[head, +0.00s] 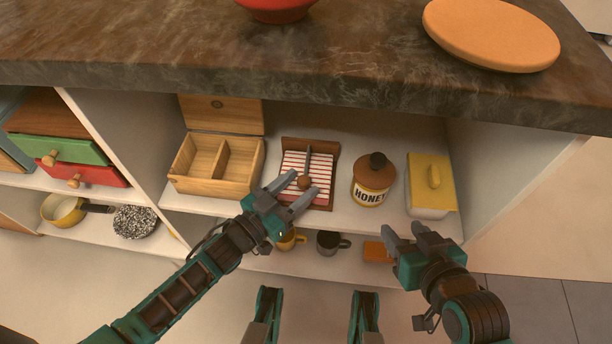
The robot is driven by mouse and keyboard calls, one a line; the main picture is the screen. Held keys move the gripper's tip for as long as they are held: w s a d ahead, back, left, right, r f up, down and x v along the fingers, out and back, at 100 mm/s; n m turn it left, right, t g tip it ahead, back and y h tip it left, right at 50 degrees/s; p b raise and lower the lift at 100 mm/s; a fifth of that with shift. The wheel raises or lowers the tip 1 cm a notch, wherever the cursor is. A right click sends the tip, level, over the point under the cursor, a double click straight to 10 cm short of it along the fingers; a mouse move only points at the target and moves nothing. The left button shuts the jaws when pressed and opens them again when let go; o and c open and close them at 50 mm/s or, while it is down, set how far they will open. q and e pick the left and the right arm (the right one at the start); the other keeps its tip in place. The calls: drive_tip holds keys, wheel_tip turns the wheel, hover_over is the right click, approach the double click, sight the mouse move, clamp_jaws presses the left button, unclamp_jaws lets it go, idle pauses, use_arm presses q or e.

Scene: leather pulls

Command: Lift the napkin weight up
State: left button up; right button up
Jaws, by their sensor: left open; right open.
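A napkin holder (322,148) of dark reddish wood stands on the upper shelf, with red-and-white striped napkins (321,164) in it. The napkin weight (304,182) is a dark bar lying over the napkins with a round brown knob at its near end. My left gripper (304,188) is open, its two fingers around or just above the knob; I cannot tell whether they touch it. My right gripper (402,232) is open and empty in front of the shelf, below the yellow-lidded box.
A wooden divided box (213,188) with raised lid stands left of the holder. A honey jar (373,182) and a yellow-lidded box (431,186) stand to the right. The dark countertop (300,75) overhangs the shelf. Mugs (330,243) sit on the lower shelf.

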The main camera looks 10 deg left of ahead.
use_arm(q)
drive_tip(key=shift+w+d, duration=0.15)
drive_tip(key=shift+w, duration=0.05)
clamp_jaws()
idle(0.5)
